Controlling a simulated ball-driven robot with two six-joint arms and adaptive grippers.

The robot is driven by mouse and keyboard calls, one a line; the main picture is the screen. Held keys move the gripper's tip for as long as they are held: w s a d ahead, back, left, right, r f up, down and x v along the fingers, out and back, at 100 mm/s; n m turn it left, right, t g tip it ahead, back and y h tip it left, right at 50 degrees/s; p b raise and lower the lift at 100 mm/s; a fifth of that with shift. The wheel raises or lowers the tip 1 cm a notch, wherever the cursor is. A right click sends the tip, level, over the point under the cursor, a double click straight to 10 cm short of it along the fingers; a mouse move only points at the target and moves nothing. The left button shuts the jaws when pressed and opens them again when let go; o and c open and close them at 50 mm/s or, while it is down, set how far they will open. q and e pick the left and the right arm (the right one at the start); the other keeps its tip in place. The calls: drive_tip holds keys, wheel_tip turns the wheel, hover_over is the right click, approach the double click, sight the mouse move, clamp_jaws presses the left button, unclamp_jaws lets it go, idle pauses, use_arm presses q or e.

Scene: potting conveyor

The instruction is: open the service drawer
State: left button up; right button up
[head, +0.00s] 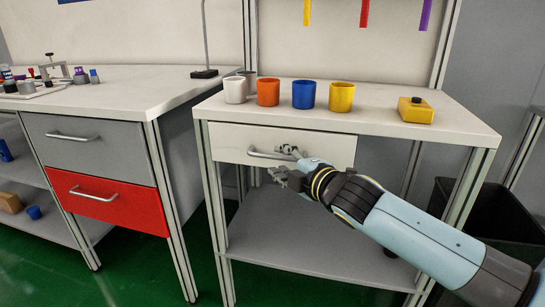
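A white drawer (229,140) sits under the top of the small table in the middle. It looks shut flush with the frame. Its bar handle (262,154) is silver and runs across its front. My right gripper (281,165) is at the right part of this handle, its fingers spread apart, one at handle height and one below it. The gripper hides the handle's right end; whether it touches the handle I cannot tell. The bench at the left has a grey drawer (105,150) above a red drawer (145,207), both shut. My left gripper is not in view.
White, orange (268,92), blue (304,95) and yellow cups stand on the table top (375,120), with a yellow box (415,110) at right. A lower shelf (290,250) lies below my arm. A black bin (490,215) stands at right.

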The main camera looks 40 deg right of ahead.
sight(273, 157)
drive_tip(key=w, duration=0.4)
drive_tip(key=shift+d+f, duration=0.1)
drive_tip(key=shift+f, duration=0.3)
drive_tip(key=shift+w, duration=0.25)
clamp_jaws()
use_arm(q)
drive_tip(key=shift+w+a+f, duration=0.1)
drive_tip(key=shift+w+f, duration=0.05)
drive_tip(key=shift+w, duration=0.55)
